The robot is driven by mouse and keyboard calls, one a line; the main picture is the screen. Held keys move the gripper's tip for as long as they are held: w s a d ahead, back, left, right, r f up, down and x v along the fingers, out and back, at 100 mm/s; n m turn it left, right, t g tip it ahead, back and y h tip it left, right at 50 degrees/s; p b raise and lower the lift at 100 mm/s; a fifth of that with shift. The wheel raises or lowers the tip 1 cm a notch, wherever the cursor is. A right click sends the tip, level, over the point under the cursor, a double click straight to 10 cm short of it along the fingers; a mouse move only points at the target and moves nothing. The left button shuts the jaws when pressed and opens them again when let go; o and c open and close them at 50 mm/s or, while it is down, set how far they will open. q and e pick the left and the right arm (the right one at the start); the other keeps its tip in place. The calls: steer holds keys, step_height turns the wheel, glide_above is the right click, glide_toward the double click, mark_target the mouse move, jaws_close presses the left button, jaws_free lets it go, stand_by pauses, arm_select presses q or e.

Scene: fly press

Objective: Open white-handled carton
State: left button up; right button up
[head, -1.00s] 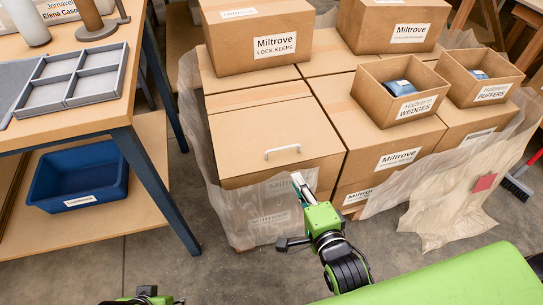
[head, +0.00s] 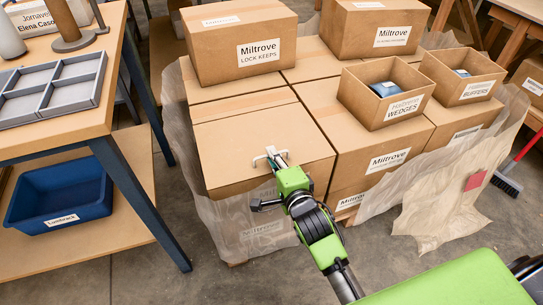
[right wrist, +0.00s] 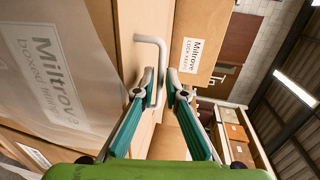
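The white-handled carton (head: 225,150) is the front left box of the stack, its top flap lying flat and shut. Its white handle (right wrist: 150,39) stands up from the flap near the front edge. My right gripper (head: 277,157) is at the handle, above the carton's front edge. In the right wrist view, the fingertips of this gripper (right wrist: 160,78) are apart, with the long bar of the handle between them. A clear gap shows, so it does not look clamped. The gripper partly hides the handle in the head view. My left gripper is not in view.
A Lock Keeps box (head: 215,60) stands behind the flap. Open bins marked Wedges (head: 405,112) and Buffers (head: 478,88) sit to the right. Loose clear wrap (head: 440,200) hangs around the stack. A workbench (head: 60,135) with a blue tub (head: 60,195) below is at left.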

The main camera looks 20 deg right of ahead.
steer(key=shift+w+f, duration=0.15)
steer(key=shift+w, duration=0.5)
jaws_close()
